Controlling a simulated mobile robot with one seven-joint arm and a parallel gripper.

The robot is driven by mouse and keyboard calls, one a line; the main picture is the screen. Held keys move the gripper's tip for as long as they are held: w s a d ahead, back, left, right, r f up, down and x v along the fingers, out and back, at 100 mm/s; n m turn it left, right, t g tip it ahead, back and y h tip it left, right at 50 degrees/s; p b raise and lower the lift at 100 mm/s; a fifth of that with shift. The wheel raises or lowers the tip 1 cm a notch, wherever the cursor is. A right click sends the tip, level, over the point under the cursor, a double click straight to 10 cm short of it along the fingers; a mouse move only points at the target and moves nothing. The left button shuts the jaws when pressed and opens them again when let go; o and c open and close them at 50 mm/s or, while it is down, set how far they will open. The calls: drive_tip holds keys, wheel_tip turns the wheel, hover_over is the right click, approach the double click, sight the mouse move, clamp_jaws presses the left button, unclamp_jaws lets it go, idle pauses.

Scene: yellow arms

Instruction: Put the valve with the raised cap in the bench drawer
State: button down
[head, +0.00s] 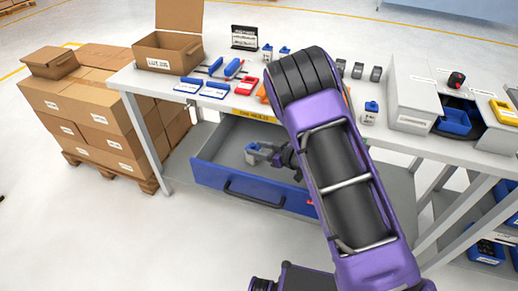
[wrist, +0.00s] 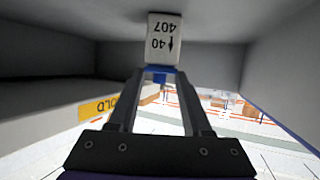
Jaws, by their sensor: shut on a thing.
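The bench drawer (head: 222,177) is pulled open below the bench top, with a blue front and a grey inside. My gripper (head: 258,153) is inside the open drawer. In the wrist view my gripper (wrist: 158,74) is shut on the blue part of a valve (wrist: 163,38). The valve has a pale body with a label reading 40 and 407, upside down in this view. Grey drawer walls surround it. I cannot tell whether it touches the drawer floor.
A similar blue-topped valve (head: 369,113) and two more at the back stand on the bench (head: 330,135). Blue tools, an open carton (head: 168,52) and a grey bin unit (head: 413,95) are also there. Stacked boxes (head: 95,110) stand left. My arm hides part of the bench.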

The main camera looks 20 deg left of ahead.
drive_tip(key=shift+c, duration=1.7)
unclamp_jaws()
drive_tip(key=shift+f, duration=0.1)
drive_tip(key=shift+r, duration=0.25)
drive_tip(key=v, duration=0.7)
drive_tip(key=shift+d+p, duration=0.2)
drive_tip(key=shift+p, duration=0.15)
